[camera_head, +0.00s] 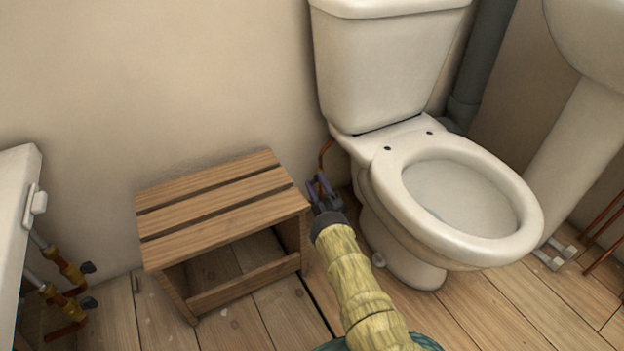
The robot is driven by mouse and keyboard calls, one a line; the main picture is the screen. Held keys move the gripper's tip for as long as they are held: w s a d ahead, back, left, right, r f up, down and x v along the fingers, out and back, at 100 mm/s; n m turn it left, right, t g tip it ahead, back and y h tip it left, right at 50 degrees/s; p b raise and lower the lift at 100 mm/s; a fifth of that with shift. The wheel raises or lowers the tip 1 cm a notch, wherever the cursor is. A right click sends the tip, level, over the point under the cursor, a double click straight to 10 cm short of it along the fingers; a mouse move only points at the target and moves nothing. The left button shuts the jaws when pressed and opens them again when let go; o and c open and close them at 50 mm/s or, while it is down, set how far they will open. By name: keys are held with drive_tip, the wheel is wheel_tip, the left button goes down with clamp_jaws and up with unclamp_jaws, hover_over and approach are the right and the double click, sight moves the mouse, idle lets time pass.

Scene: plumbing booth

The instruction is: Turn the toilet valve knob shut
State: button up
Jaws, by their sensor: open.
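My gripper (322,190) is small and dark with purple-grey fingers, at the end of my yellow arm. It is open and sits low near the wall, between the wooden stool and the toilet. A white toilet (375,65) stands right of it. A thin copper pipe (325,152) comes down from beside the tank toward my fingers. The toilet valve knob cannot be made out; my gripper covers the lower end of this pipe. I cannot tell whether the fingers touch the knob.
A slatted wooden stool (215,207) stands close left of my gripper. The toilet bowl (455,200) is close on the right. At far left are a white unit (15,220) and pipes with dark-handled valves (70,275). A pedestal basin (575,130) stands at right.

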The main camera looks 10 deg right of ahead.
drive_tip(key=shift+b+x, duration=0.8)
drive_tip(key=shift+x, duration=1.1)
drive_tip(key=c, duration=1)
